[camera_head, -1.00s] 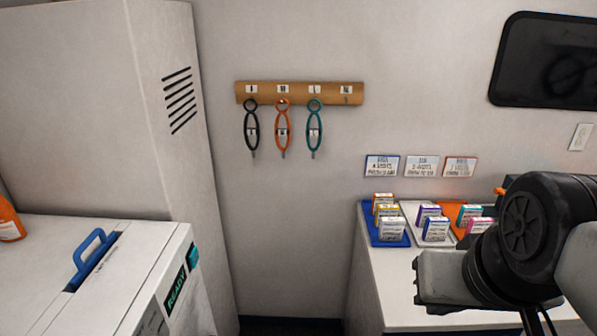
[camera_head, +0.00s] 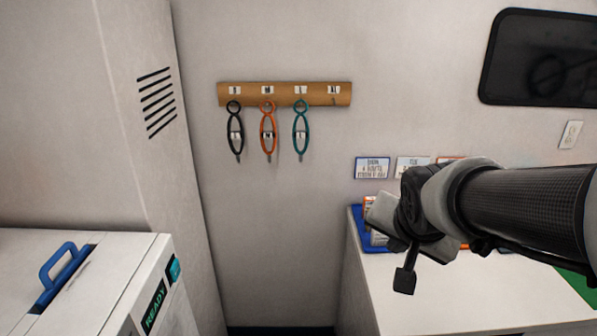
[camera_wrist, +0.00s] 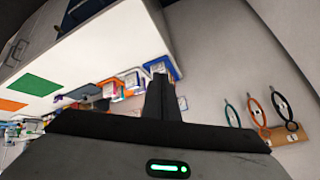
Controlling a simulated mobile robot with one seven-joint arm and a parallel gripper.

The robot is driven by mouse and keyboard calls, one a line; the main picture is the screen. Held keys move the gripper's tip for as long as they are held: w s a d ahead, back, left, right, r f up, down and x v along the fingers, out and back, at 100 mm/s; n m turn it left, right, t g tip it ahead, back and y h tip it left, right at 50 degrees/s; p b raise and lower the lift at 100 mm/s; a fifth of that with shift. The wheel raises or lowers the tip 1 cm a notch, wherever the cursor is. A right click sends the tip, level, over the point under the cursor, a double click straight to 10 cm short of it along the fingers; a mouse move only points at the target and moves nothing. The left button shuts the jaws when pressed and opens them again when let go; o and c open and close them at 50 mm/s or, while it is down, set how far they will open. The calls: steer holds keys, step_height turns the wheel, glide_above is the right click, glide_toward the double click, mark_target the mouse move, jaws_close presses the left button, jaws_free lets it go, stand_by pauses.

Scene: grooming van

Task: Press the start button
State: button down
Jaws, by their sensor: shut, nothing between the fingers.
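A white machine (camera_head: 110,290) stands at the lower left in the head view. It has a blue handle (camera_head: 62,272) in a slot on its lid and a dark display reading READY (camera_head: 154,306) on its front. A teal button-like piece (camera_head: 174,268) sits beside the display, near the top front corner; any marking on it is too small to read. My gripper (camera_head: 405,281) is shut and empty, its fingers pointing down over the white counter, well to the right of the machine. The fingers also show in the wrist view (camera_wrist: 159,97); the machine does not.
A white counter (camera_head: 390,297) on the right bears a blue tray (camera_head: 355,214) and small boxes, partly hidden by my arm. Black, orange and teal loops hang from a wooden rack (camera_head: 285,94) on the wall. A tall cabinet (camera_head: 125,60) stands behind the machine. A gap separates machine and counter.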

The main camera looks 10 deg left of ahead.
mark_target(175, 270)
steer(key=w+a+f+m+y+b, duration=0.2)
steer(key=w+a+f+m+y, duration=0.15)
steer(key=a+f, duration=0.5)
steer(key=w+a+f+m+y+b, duration=0.2)
steer(key=w+a+f, duration=0.3)
steer(key=a+f, duration=0.3)
steer(key=s+a+m+y+b, duration=0.1)
steer(key=a+m+y, duration=0.2)
steer(key=a, duration=0.6)
steer(key=s+a+f+m+t+y+b, duration=0.1)
steer(key=a+m+y, duration=0.3)
steer(key=a, duration=0.5)
steer(key=shift+s+a+f+m+b, duration=0.25)
steer(key=shift+m+b, duration=0.2)
steer(key=shift+m, duration=0.5)
steer(key=shift+f, duration=0.1)
steer(key=s+a+b, duration=0.1)
steer(key=a+b, duration=0.2)
steer(key=a, duration=0.5)
steer(key=shift+a+b, duration=0.35)
steer(key=shift+a, duration=0.05)
